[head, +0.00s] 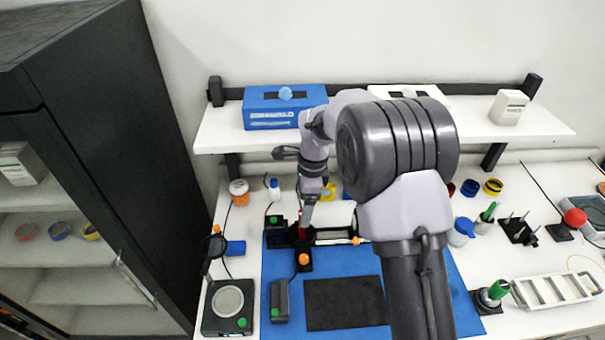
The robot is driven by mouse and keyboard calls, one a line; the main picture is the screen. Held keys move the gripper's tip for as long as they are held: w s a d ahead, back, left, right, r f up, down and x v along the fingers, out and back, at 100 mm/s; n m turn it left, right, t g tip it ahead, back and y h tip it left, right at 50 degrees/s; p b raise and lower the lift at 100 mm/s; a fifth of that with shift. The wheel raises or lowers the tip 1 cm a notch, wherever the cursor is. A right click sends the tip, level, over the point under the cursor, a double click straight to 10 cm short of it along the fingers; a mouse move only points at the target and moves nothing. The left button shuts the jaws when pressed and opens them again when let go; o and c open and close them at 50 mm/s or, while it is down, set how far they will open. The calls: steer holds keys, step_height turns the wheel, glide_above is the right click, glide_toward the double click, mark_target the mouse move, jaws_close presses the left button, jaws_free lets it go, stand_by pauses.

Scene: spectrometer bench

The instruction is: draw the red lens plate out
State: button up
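The red lens plate (302,234) shows only as a small patch of red in the dark holder at the left end of a black optical rail (335,231), above the blue mat. My gripper (305,217) points down right above it, at or very near its top. My wrist hides part of this spot, and the fingers are too small to tell whether they are open, shut or touching the plate.
The rail lies on a blue mat (275,275) with a black pad (345,303). Left stand a round-topped scale (228,303) and a blue cylinder (235,248). A shelf with a blue box (284,108) hangs behind. Stands and a white rack (553,290) occupy the right.

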steer(key=f, duration=0.2)
steer(key=f+b, duration=0.1)
steer(key=f, duration=0.2)
steer(key=a+f, duration=0.1)
steer(key=f, duration=0.2)
steer(key=shift+b, duration=0.4)
steer(key=c, duration=1.5)
steer(key=shift+r+p, duration=0.8)
steer(key=shift+r, duration=0.45)
